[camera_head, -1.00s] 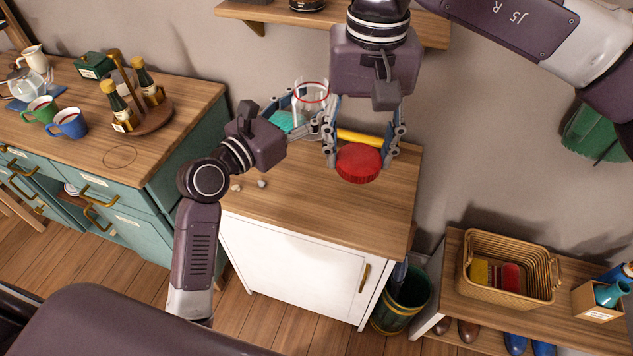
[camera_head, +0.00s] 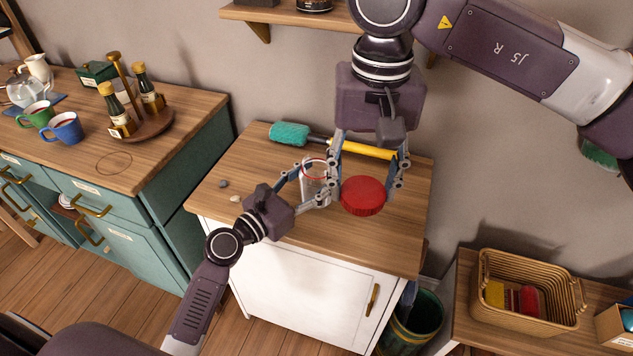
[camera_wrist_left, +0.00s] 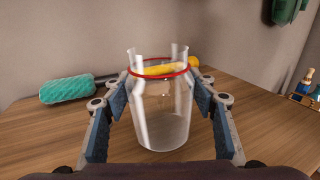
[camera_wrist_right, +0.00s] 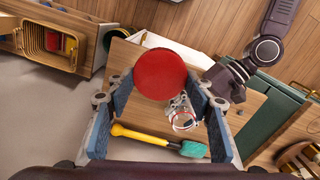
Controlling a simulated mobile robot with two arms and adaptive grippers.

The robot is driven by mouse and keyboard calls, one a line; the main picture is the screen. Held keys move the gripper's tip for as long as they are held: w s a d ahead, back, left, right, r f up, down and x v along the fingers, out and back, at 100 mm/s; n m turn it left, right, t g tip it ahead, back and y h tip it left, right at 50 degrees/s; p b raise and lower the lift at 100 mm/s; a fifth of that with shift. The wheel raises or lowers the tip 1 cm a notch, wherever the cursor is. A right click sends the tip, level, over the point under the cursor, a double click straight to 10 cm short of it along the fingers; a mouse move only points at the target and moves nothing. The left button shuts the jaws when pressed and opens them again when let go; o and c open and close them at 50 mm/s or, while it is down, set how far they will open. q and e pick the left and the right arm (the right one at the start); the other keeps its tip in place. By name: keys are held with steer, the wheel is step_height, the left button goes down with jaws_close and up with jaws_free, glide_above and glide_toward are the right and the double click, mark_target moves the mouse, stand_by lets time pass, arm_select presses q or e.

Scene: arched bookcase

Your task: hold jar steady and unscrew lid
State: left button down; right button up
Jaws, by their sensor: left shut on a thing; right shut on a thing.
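The clear glass jar (camera_head: 317,190) has a red ring around its rim and is upright over the wooden cabinet top. My left gripper (camera_head: 318,180) is shut around its sides; the left wrist view shows the jar (camera_wrist_left: 163,115) between both fingers, its mouth uncovered. I cannot tell whether its base touches the wood. The red lid (camera_head: 363,195) is apart from the jar, just to its right in the head view. My right gripper (camera_head: 366,188) is shut on the lid, which also shows between its fingers in the right wrist view (camera_wrist_right: 160,75).
A brush with turquoise bristles (camera_head: 289,133) and a yellow handle (camera_head: 362,149) lies behind the jar. Two small pebbles (camera_head: 230,190) lie at the left of the cabinet top (camera_head: 390,245). The front right of the top is clear. A wall shelf (camera_head: 290,18) is above.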

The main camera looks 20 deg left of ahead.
arm_select(q)
steer(key=shift+f, duration=0.15)
steer(key=shift+f, duration=0.15)
steer(key=c, duration=0.8)
jaws_free()
